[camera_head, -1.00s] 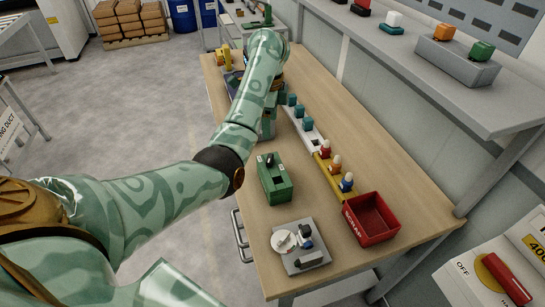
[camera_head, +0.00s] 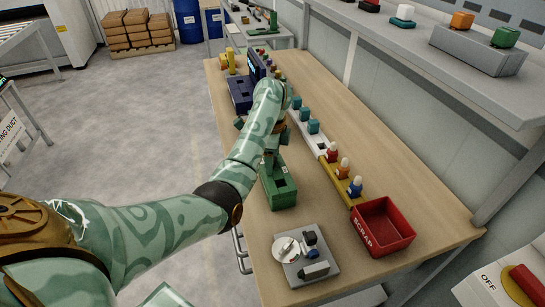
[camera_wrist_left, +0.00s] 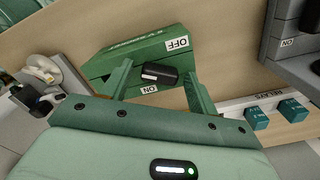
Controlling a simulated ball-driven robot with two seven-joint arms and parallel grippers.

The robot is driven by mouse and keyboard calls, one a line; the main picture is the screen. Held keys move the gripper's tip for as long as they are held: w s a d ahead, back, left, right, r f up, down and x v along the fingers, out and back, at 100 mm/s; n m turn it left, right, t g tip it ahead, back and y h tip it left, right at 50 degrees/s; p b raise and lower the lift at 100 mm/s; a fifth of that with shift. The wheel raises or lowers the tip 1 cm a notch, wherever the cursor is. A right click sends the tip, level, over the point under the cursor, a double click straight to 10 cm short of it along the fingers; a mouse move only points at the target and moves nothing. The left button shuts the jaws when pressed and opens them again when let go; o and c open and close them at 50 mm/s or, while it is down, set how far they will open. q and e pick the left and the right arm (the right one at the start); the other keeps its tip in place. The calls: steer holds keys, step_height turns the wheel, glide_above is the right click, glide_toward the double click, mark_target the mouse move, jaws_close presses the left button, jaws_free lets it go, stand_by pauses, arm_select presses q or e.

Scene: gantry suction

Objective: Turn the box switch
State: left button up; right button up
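The box switch is a green box (camera_head: 284,195) on the wooden bench in the head view. In the left wrist view the green box (camera_wrist_left: 118,60) carries OFF and ON labels, with a black switch handle (camera_wrist_left: 160,72) between them. My left gripper (camera_wrist_left: 157,68) is open, its two green fingers on either side of the handle with gaps showing, so it is not gripped. In the head view my left gripper (camera_head: 270,158) is over the far end of the box and hides the handle. My right gripper is not in view.
A white rail with teal cubes (camera_head: 307,131) lies beyond. A grey shelf (camera_head: 400,45) overhangs the right side.

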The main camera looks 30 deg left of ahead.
arm_select(q)
steer(key=c, duration=0.8)
steer(key=shift+r+m, duration=0.1)
steer(key=shift+m, duration=0.4)
steer(key=shift+m+p, duration=0.5)
steer(key=shift+m, duration=0.1)
steer(key=m+p, duration=0.1)
steer(key=m, duration=0.2)
steer(key=shift+a, duration=0.1)
steer(key=m+p, duration=0.2)
steer(key=m, duration=0.4)
steer(key=shift+a+m, duration=0.15)
steer(key=shift+m, duration=0.25)
steer(key=o, duration=1)
